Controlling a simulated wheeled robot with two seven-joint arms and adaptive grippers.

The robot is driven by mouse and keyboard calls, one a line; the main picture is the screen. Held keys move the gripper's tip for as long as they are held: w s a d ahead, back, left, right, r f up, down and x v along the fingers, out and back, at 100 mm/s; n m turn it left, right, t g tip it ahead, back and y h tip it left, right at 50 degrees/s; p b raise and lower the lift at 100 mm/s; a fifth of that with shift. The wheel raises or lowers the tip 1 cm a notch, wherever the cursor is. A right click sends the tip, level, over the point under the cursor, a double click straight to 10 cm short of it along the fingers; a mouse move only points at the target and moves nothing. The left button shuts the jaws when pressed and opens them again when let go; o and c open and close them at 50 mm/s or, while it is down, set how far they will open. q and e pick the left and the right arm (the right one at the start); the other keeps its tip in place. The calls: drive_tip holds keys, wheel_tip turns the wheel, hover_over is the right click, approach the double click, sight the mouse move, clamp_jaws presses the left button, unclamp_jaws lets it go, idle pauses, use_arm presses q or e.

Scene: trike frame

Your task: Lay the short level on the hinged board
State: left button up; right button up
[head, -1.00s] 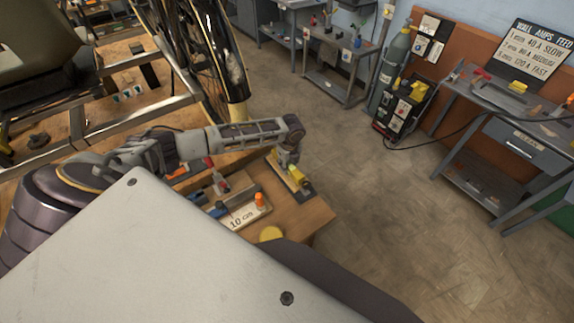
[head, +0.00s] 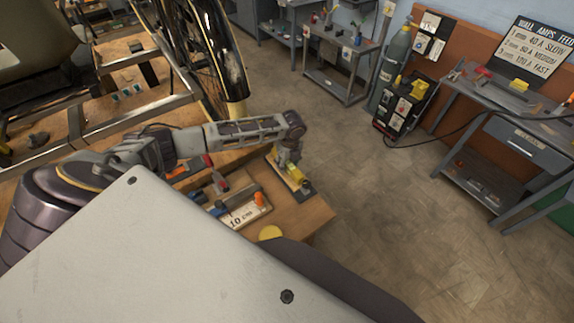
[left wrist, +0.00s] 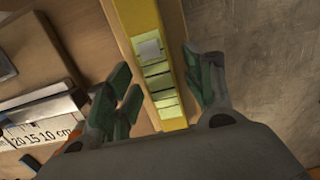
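The short level (left wrist: 153,55) is a yellow bar with a pale, lined window, seen large in the left wrist view. In the head view it shows as a small yellow piece (head: 295,173) near the bench corner. It lies along a narrow wooden board (left wrist: 119,22); I cannot tell whether this is the hinged board. My left gripper (left wrist: 163,88) has its green-padded fingers apart, one on each side of the level. In the head view the left gripper (head: 288,158) is above the level. My right gripper is out of view.
A white scale marked in cm (head: 243,214) lies beside the level, with an orange item (head: 260,199) and clamp-like tools nearby. A yellow disc (head: 270,233) is at the bench's front. The trike frame (head: 130,115) stands behind the arm. Floor is open to the right.

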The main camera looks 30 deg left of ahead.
use_arm(q)
drive_tip(key=shift+s+d+r, duration=0.1)
drive_tip(key=shift+d+r, duration=0.05)
drive_tip(key=shift+r, duration=1.3)
drive_tip(key=shift+d+r, duration=0.1)
drive_tip(key=shift+r, duration=1.3)
drive_tip(key=shift+d+f, duration=0.1)
drive_tip(key=shift+d, duration=0.05)
